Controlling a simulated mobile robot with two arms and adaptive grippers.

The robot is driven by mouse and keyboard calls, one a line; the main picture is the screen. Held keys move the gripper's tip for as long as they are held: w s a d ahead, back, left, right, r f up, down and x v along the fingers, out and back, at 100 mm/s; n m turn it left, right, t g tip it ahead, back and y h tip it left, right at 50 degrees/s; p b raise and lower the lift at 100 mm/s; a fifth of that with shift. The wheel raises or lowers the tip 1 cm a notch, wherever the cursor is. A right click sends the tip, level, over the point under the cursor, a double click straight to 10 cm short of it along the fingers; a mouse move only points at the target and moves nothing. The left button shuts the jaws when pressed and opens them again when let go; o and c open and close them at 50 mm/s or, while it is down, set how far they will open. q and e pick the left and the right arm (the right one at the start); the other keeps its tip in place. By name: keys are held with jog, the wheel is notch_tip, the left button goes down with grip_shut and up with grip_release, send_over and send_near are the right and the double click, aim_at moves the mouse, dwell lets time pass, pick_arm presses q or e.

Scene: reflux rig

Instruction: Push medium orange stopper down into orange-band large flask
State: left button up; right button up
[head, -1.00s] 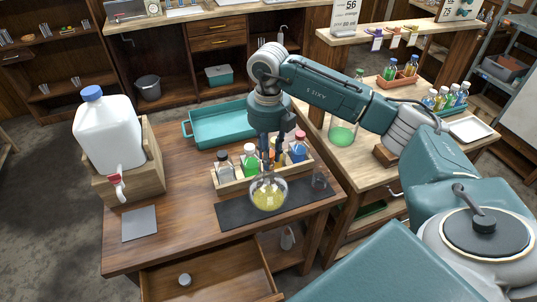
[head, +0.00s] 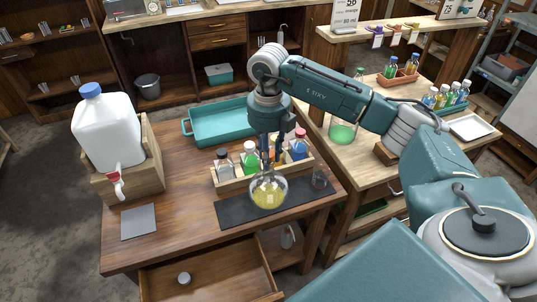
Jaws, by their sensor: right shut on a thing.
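A round clear flask with yellow liquid (head: 268,195) is at the dark mat on the wooden table. I take it for the large flask; its orange band cannot be made out. My right gripper (head: 267,168) points down directly over the flask, with its fingertips at the neck. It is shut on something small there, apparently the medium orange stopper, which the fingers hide. I cannot tell how deep it sits in the neck. My left gripper is not in view.
A wooden rack (head: 226,184) of capped bottles stands just behind the flask. A teal tray (head: 218,124) and a white jug (head: 106,130) stand farther back and left. An open drawer (head: 210,275) juts out in front.

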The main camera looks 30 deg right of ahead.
jog(key=o, duration=1)
notch_tip(320, 180, up, 12)
